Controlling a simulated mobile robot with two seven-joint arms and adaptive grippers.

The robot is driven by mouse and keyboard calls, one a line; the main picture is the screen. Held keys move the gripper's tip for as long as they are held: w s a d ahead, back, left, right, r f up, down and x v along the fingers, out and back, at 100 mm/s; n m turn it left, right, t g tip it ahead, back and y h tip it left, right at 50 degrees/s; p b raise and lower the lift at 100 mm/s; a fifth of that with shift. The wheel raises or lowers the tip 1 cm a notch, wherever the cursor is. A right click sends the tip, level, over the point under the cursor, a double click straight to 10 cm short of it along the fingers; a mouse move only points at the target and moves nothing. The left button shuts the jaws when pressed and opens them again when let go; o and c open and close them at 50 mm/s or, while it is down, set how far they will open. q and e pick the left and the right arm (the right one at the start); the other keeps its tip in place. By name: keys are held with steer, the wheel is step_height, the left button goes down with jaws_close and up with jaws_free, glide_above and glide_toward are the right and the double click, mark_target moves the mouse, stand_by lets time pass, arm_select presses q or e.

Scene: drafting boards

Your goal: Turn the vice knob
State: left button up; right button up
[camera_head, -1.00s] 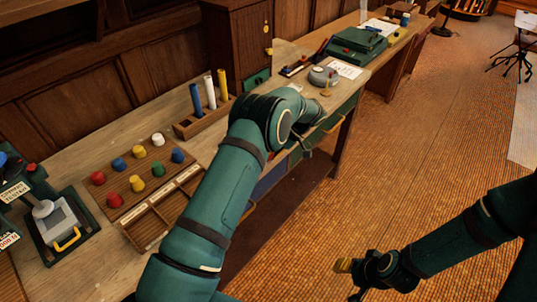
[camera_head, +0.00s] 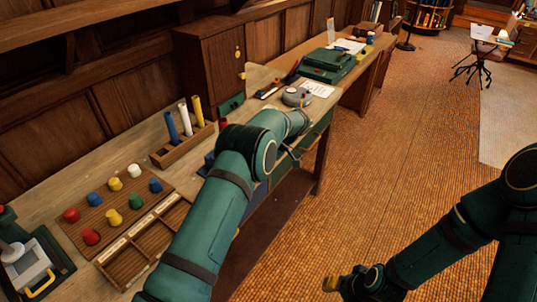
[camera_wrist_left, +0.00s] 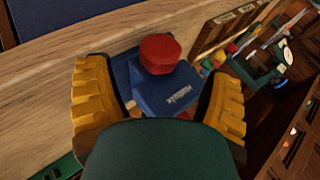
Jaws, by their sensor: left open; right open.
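The vice shows in the left wrist view as a blue body (camera_wrist_left: 172,92) with a red knob (camera_wrist_left: 160,54) on top. It stands at the wooden bench's edge. My left gripper (camera_wrist_left: 158,78) is open, with one yellow finger on each side of the vice in that view. The knob lies beyond the fingers, and I see no contact. In the head view, my left arm hides its gripper and most of the vice; a bit of blue (camera_head: 208,158) shows beside the arm. My right gripper (camera_head: 340,284) is open and empty over the floor, low in the picture.
The bench holds a board of coloured knobs (camera_head: 118,205), a divided wooden tray (camera_head: 150,250), a rack of coloured tubes (camera_head: 183,142) and a grey round device (camera_head: 297,97). A green case (camera_head: 328,65) lies farther along.

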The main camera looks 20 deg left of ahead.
arm_select(q)
steer(key=v, duration=0.7)
steer(key=shift+d, duration=0.1)
stand_by(0.4)
